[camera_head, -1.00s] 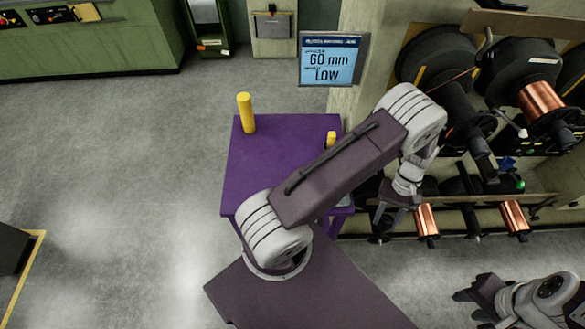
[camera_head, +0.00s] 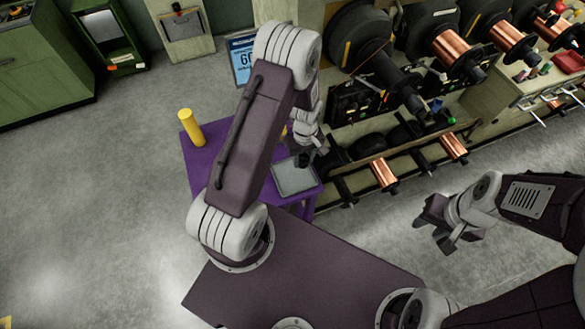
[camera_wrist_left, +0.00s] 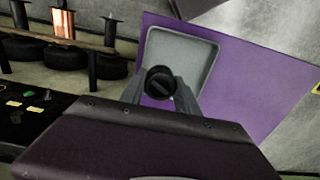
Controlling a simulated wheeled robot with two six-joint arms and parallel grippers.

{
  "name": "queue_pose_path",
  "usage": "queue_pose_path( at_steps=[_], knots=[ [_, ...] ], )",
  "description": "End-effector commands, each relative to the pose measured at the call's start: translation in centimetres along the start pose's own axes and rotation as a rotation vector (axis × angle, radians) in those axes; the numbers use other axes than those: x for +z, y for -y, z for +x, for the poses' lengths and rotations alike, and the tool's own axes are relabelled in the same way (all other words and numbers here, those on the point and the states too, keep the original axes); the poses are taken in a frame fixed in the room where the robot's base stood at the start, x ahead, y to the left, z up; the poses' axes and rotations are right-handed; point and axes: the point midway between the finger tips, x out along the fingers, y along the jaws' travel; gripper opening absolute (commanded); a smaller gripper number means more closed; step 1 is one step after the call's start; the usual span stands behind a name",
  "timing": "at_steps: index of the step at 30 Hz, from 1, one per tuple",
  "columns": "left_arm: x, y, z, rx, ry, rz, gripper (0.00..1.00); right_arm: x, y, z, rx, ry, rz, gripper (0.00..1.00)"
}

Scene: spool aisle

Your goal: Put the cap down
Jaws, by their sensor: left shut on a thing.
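The cap is a dark round piece (camera_wrist_left: 160,82) between the fingers of my left gripper in the left wrist view. My left gripper (camera_head: 306,159) is shut on it and is over the back edge of a grey tray (camera_head: 294,180) in the head view. The tray also shows beyond the cap in the left wrist view (camera_wrist_left: 190,48). It lies on a purple table (camera_head: 203,158). I cannot tell whether the cap touches the tray. My right gripper (camera_head: 434,228) is open and empty, over the floor at the right.
A yellow cylinder (camera_head: 191,128) stands on the table's left part. My left arm hides the table's middle. A rack with copper spools (camera_head: 383,174) is close to the table's right side. A blue sign (camera_head: 243,62) stands behind. The floor at left is clear.

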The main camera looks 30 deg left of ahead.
Motion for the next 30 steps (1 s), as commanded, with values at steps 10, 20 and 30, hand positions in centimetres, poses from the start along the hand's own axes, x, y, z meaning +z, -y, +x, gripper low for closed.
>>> queue_pose_path(
  at_steps=[10, 20, 30],
  knots=[
    [-0.2, 3.7, 2.3, 0.001, -0.001, 0.001, 0.00, -0.1, 0.0, -1.2, 0.000, 0.000, 0.000, 0.36],
    [-0.2, 3.6, 6.2, 0.000, -0.001, 0.002, 0.00, -0.2, 0.0, -2.4, 0.000, 0.000, 0.000, 0.36],
    [-0.2, 3.6, 6.3, 0.001, -0.002, 0.002, 0.59, -0.2, 0.0, -2.3, 0.000, 0.000, 0.000, 0.36]
  ],
)
